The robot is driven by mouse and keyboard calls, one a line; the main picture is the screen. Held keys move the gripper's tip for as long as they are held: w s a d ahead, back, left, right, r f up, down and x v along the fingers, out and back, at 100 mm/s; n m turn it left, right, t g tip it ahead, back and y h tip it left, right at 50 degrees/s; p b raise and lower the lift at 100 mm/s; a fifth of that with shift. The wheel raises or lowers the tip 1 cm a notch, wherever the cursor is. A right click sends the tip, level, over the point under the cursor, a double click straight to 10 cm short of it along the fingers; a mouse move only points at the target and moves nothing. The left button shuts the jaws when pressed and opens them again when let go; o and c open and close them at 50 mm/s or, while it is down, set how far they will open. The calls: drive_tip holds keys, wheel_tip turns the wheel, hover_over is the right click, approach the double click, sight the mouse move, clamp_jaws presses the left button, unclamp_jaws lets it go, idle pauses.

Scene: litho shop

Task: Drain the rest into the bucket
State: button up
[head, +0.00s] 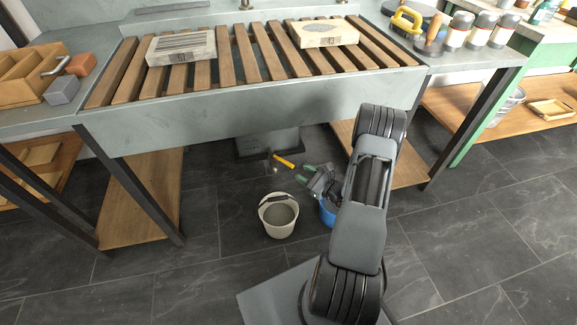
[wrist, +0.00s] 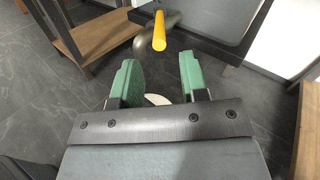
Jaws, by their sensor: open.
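A pale bucket (head: 278,215) with a dark handle stands upright on the floor in front of the sink; its inside looks grey, and I cannot tell how full it is. A yellow lever handle (head: 284,161) sits under the sink (head: 255,112), behind the bucket. In the wrist view my gripper (wrist: 159,72) lies short of the handle.
Two stone slabs (head: 181,47) (head: 324,32) lie on the sink's wooden slats. Wooden low shelves (head: 145,195) and dark table legs flank the space under the sink.

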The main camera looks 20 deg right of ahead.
sight(288, 164)
drive_tip(key=b+x, duration=0.1)
drive_tip(key=x, duration=0.6)
drive_tip(key=shift+w, duration=0.2)
clamp_jaws()
idle(0.4)
